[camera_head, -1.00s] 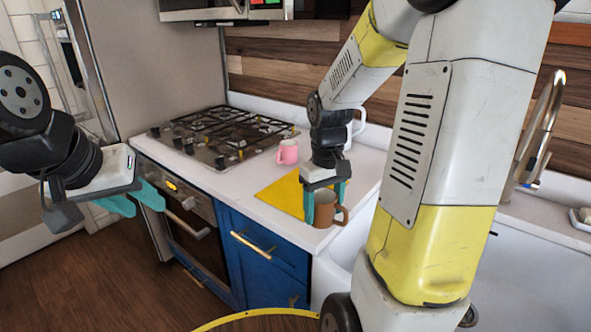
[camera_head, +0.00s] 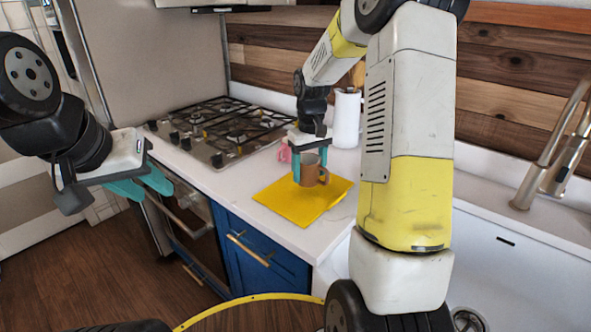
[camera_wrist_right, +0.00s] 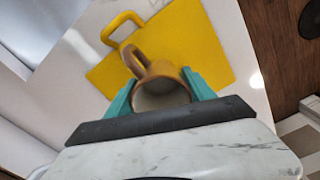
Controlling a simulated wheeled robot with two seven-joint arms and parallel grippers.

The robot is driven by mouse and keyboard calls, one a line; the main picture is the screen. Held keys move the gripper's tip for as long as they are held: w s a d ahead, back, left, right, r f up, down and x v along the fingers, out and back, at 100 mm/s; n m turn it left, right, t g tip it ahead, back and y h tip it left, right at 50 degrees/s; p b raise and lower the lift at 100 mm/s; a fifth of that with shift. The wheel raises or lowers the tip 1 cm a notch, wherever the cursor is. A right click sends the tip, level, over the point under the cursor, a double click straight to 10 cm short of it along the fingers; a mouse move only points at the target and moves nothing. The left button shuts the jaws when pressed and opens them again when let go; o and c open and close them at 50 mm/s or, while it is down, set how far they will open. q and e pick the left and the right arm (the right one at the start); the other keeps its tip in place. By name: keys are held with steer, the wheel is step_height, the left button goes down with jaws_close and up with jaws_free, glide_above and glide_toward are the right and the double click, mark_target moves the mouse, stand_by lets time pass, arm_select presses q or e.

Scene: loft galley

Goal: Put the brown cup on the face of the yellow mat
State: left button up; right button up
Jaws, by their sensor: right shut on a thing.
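The brown cup (camera_head: 311,174) is upright in my right gripper (camera_head: 309,176), whose teal fingers are shut on it from both sides. It is over the far part of the yellow mat (camera_head: 300,207); I cannot tell whether its base touches the mat. The right wrist view shows the cup (camera_wrist_right: 160,92) between the fingers (camera_wrist_right: 160,88), its handle pointing away, with the mat (camera_wrist_right: 190,45) behind it. A yellow loop sticks out at the mat's edge there. My left gripper (camera_head: 155,188) is open and empty, left of the counter and away from the mat.
A pink mug (camera_head: 285,152) stands just behind the right gripper, partly hidden. A white pitcher (camera_head: 346,118) stands farther back. The gas hob (camera_head: 222,128) is to the left, the sink and tap (camera_head: 550,165) to the right. The near part of the mat is bare.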

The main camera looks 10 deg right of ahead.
mark_target(306, 177)
steer(key=shift+w+a+f, duration=0.1)
steer(key=shift+w+a, duration=0.05)
steer(key=shift+w, duration=0.9)
steer(key=shift+s+f, duration=0.1)
steer(key=shift+f, duration=1.6)
steer(key=shift+f, duration=0.15)
steer(key=o, duration=1.6)
steer(key=shift+c, duration=0.2)
